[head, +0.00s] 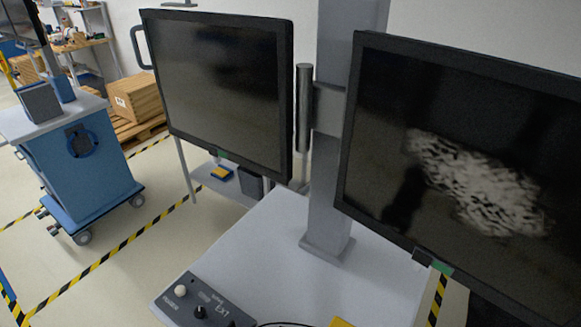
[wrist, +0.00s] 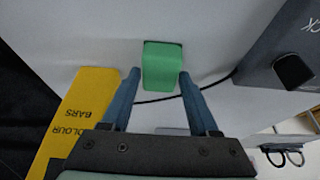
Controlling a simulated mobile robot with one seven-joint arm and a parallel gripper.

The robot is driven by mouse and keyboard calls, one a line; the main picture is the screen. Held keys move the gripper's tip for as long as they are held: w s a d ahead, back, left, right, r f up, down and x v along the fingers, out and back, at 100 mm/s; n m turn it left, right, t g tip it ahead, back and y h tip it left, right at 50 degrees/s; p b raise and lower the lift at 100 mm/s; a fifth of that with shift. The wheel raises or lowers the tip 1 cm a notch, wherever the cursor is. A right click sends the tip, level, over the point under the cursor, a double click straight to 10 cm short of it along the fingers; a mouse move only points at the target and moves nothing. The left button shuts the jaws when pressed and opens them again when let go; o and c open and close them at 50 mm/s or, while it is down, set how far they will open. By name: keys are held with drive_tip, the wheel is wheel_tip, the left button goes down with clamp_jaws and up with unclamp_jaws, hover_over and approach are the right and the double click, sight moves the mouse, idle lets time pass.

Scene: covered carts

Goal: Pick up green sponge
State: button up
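The green sponge (wrist: 162,68) is a small block on a light grey surface in the wrist view. My gripper (wrist: 159,74) is open, with one blue finger on each side of the sponge's near part. There is a gap to the left finger; the right fingertip is close to the sponge's right edge. Whether it touches, I cannot tell. The sponge's far end extends beyond the fingertips. I cannot make out the sponge or my gripper for sure in the head view.
A yellow box marked "COLOUR BARS" (wrist: 80,115) lies left of my gripper. A dark cable (wrist: 215,86) runs beside the sponge. A grey control box (wrist: 275,60) with a black knob stands at right. Large monitors (head: 225,85) (head: 460,160) rise over the cart top (head: 275,250).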

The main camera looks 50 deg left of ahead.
clamp_jaws()
wheel_tip(320, 180, up, 10)
drive_tip(key=b, duration=0.1)
idle(0.5)
